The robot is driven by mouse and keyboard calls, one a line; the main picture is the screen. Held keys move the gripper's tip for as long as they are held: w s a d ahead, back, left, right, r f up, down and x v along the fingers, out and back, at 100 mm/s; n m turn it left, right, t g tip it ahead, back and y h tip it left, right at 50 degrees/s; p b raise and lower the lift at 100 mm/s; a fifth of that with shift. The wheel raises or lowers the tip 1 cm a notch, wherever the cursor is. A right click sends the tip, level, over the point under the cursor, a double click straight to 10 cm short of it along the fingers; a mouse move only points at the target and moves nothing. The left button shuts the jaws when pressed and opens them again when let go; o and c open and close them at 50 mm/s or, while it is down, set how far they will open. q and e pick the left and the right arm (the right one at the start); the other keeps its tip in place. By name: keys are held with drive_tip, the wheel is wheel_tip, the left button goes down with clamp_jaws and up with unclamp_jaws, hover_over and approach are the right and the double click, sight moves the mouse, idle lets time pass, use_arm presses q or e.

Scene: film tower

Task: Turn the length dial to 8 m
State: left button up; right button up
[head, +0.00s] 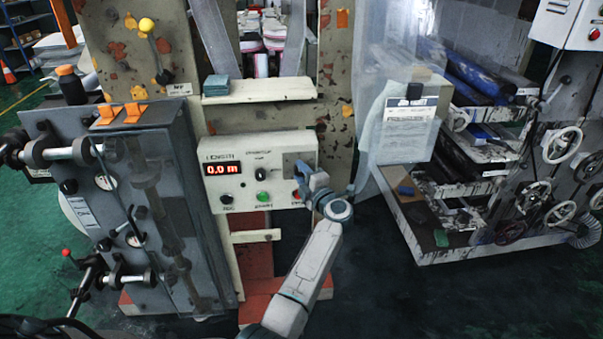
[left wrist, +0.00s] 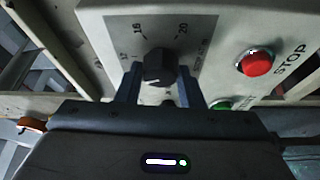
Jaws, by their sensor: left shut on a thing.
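The length dial is a black knob (left wrist: 159,64) on a grey scale plate in the left wrist view. The marks 12, 16 and 20 show around it. My left gripper (left wrist: 159,78) has one finger on each side of the knob and is shut on it. Which mark the knob points to I cannot tell. In the head view my left gripper (head: 304,176) is at the right part of the cream control box (head: 258,150) and hides most of the dial. My right gripper is not in view.
A red STOP button (left wrist: 256,62) sits close to the right of the dial, and a partly hidden green button (left wrist: 222,103) is below. The head view also shows a black knob (head: 227,199) on the box. A grey machine with shafts (head: 150,200) stands at left.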

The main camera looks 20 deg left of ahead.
use_arm(q)
drive_tip(key=n+h, duration=0.1)
drive_tip(key=n, duration=0.3)
drive_tip(key=shift+g+p, duration=0.3)
drive_tip(key=shift+n+h, duration=0.7)
drive_tip(key=shift+n, duration=0.4)
drive_tip(key=o, duration=1)
